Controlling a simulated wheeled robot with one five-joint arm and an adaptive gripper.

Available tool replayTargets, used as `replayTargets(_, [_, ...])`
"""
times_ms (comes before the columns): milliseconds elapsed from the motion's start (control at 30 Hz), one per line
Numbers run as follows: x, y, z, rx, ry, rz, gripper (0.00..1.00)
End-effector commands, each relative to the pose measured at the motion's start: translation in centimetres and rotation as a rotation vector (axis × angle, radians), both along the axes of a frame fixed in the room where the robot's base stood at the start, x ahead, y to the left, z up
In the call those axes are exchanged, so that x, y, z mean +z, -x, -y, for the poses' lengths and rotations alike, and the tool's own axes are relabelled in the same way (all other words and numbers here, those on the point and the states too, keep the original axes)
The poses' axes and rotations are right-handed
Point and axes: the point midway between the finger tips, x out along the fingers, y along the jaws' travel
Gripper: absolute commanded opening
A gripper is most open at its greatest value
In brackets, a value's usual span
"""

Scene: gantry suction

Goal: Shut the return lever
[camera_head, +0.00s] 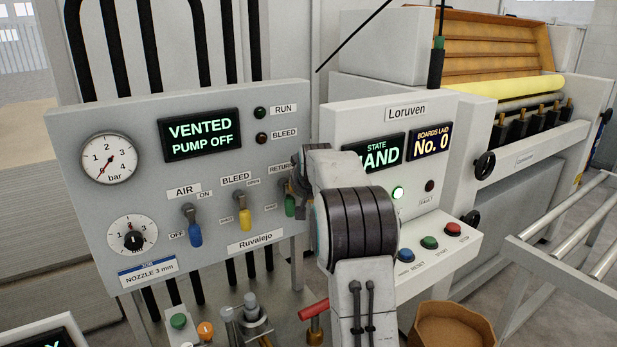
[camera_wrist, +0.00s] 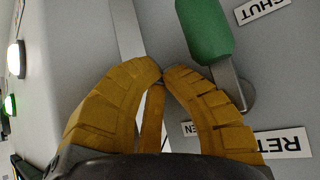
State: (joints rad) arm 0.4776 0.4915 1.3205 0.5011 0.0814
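The return lever (camera_head: 290,205) has a green handle on a metal stem and hangs downward on the grey panel, partly hidden by my arm. In the wrist view its green handle (camera_wrist: 204,30) points toward the SHUT label (camera_wrist: 262,10), away from the RETURN label (camera_wrist: 283,143), which is partly cut off. My gripper (camera_wrist: 168,72) has yellow ribbed fingers with their tips together and nothing seen between them. The fingertips are beside the handle's lower-left side; I cannot tell whether they touch it.
On the same panel (camera_head: 75,230) are the blue air lever (camera_head: 195,234) and yellow bleed lever (camera_head: 244,219), both pointing down. The display (camera_head: 199,134) reads VENTED, PUMP OFF. The Loruven box with push buttons (camera_head: 429,243) stands right of my arm.

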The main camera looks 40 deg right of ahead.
Motion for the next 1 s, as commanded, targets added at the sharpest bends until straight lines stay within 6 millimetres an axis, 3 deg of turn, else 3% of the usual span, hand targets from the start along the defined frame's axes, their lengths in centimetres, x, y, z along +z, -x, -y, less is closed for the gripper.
replayTargets(33, [0.9, -0.1, 0.0, 0.000, 0.003, 0.007, 0.00])
replayTargets(1000, [5.9, 0.2, 0.1, -0.002, 0.005, 0.005, 0.00])
